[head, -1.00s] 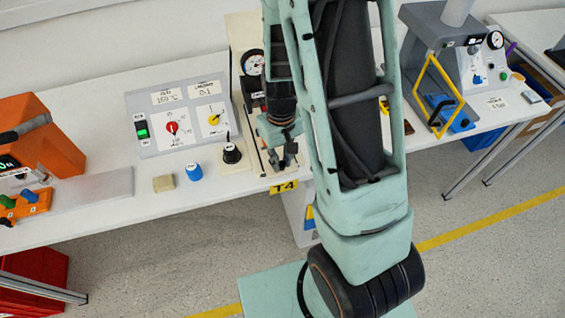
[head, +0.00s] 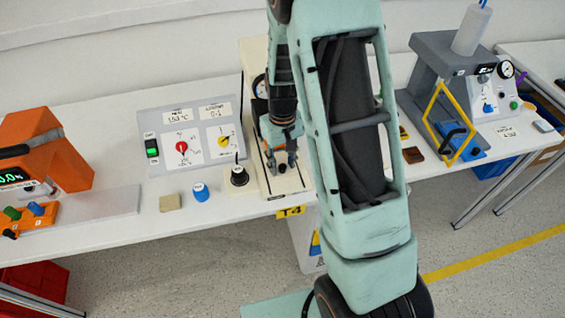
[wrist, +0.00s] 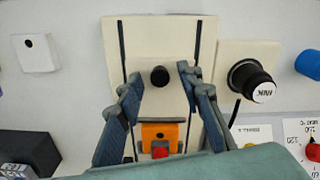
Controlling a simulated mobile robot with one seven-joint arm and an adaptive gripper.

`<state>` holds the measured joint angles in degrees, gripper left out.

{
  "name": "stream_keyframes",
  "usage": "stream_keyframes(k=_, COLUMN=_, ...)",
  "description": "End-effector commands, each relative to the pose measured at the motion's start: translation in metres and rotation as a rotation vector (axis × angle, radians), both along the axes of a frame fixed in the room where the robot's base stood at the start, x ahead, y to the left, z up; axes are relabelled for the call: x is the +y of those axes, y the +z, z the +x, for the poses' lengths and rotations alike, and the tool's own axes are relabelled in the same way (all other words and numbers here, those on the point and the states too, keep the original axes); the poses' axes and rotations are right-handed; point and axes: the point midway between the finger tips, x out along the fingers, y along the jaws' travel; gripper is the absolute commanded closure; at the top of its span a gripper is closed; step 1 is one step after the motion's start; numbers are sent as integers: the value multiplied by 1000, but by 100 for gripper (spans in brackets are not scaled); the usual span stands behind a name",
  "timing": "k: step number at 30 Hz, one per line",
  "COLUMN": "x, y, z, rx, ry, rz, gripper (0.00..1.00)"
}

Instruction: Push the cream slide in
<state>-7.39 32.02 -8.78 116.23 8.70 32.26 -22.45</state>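The cream slide (wrist: 160,100) lies in a cream base (wrist: 208,110) with a dark slot along each side in the wrist view. A round black knob (wrist: 160,76) stands on it. My gripper (wrist: 159,74) is open, with one finger on each side of the knob and a gap to it. An orange block with a red part (wrist: 160,136) shows between the fingers, nearer my wrist. In the head view my gripper (head: 281,164) points down over the cream base (head: 285,190); the slide is mostly hidden there by the arm.
A black knob marked INK (wrist: 252,82) stands on a cream plate beside the base. A grey control panel (head: 165,156), blue knob (head: 200,191) and beige block (head: 170,202) are to the left in the head view. A grey press with yellow frame (head: 440,115) stands right.

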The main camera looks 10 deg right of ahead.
Motion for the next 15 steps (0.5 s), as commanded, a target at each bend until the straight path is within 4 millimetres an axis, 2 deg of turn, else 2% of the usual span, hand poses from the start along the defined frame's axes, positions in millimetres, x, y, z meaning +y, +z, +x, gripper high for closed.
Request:
stream_keyframes(k=8, x=0, y=2, z=0, rx=0, ry=0, rz=0, gripper=66)
stream_keyframes(k=11, x=0, y=11, z=0, rx=-2, ry=0, rz=1, gripper=66)
stream_keyframes(k=15, x=0, y=33, z=1, rx=-4, ry=1, rz=0, gripper=66)
